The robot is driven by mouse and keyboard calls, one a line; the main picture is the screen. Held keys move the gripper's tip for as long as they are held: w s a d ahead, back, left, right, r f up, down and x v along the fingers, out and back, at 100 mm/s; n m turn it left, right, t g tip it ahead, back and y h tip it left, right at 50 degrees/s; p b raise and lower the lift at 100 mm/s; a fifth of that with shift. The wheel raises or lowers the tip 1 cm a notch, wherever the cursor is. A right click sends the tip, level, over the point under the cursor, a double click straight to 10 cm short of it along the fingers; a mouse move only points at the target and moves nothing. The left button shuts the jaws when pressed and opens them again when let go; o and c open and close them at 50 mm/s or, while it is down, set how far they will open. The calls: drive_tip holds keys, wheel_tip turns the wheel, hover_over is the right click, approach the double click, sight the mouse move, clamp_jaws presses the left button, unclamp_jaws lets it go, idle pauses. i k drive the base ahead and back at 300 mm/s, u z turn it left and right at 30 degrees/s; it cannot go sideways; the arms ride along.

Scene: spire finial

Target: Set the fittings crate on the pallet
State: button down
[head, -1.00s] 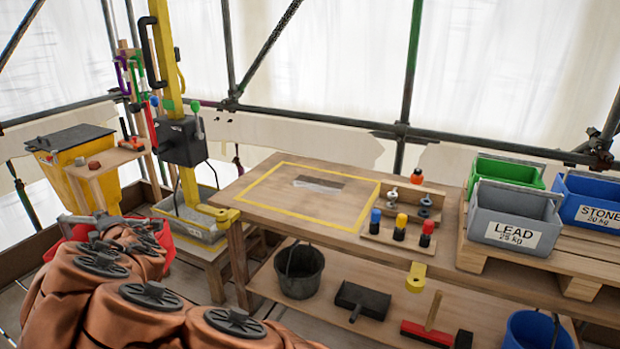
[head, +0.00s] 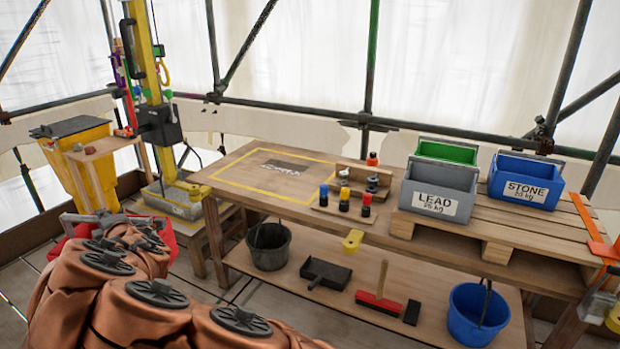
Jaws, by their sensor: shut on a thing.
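A red crate (head: 168,239), apparently the fittings crate, shows in part at the lower left behind my copper-covered arm. Its label and most of its body are hidden. My gripper (head: 95,217) is a grey shape at its top, mostly hidden by the arm; it is shut on the crate. The wooden pallet (head: 500,227) lies on the right end of the bench, well right of the gripper. It bears a grey LEAD crate (head: 437,189), a green crate (head: 447,151) behind it and a blue STONE crate (head: 524,179). Bare slats show in front and to the right.
The bench (head: 300,209) carries a yellow-outlined area and a small rack of coloured pegs (head: 343,200). Buckets and brushes sit on the lower shelf. A yellow hoist post (head: 146,60) rises behind the arm.

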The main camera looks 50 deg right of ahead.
sight(525, 226)
drive_tip(key=u, duration=0.05)
drive_tip(key=k, duration=1.5)
drive_tip(key=z, duration=1.55)
